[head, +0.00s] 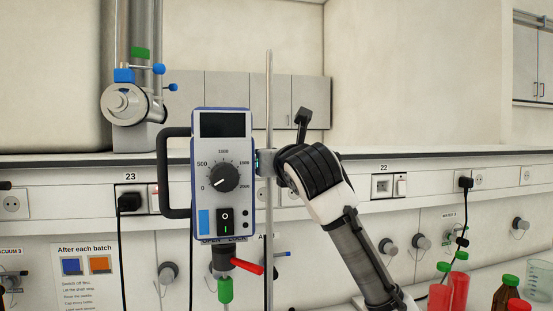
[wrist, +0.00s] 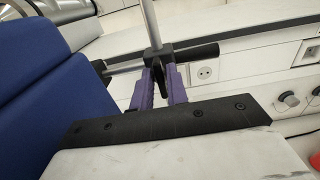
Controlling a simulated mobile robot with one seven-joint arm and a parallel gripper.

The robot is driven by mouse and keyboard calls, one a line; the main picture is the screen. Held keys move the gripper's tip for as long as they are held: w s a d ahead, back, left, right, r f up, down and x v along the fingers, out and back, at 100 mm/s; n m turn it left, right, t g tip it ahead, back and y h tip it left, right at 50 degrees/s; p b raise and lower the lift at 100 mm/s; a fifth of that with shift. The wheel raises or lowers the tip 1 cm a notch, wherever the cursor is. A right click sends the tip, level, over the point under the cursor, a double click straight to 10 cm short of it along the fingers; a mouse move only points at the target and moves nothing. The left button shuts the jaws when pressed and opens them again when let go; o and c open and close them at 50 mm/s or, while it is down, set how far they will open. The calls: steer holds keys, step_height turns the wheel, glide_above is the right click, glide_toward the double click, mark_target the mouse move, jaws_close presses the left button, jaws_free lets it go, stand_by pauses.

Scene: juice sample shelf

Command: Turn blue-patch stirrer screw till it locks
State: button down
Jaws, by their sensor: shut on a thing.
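The stirrer (head: 222,150) with the blue patch (head: 204,221) hangs upright beside a vertical metal rod (head: 269,90) in the head view. It has a dial, a dark display and a black rocker switch. In the wrist view its blue housing (wrist: 40,90) fills the left side. A black clamp (wrist: 158,54) sits on the rod, and the dark screw (wrist: 159,83) shows below it between my fingers. My gripper (wrist: 161,76) is shut on the screw with its two purple fingers. In the head view the fingers and screw are mostly hidden. The screw's tightness cannot be told.
Below the stirrer are a red lever (head: 247,266) and a green part (head: 225,290), partly under an OPEN/LOCK label. Red containers (head: 440,297) and a brown bottle (head: 505,293) stand at lower right. A wall ledge with sockets (head: 382,185) runs behind.

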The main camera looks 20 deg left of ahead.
steer(key=shift+w+d+f+m+p, duration=0.15)
steer(key=shift+m+p, duration=0.1)
steer(key=shift+m, duration=4.2)
steer(key=shift+d+f+m+p, duration=0.1)
steer(key=shift+m+p, duration=0.15)
steer(key=shift+m, duration=4.2)
steer(key=c, duration=1.4)
jaws_free()
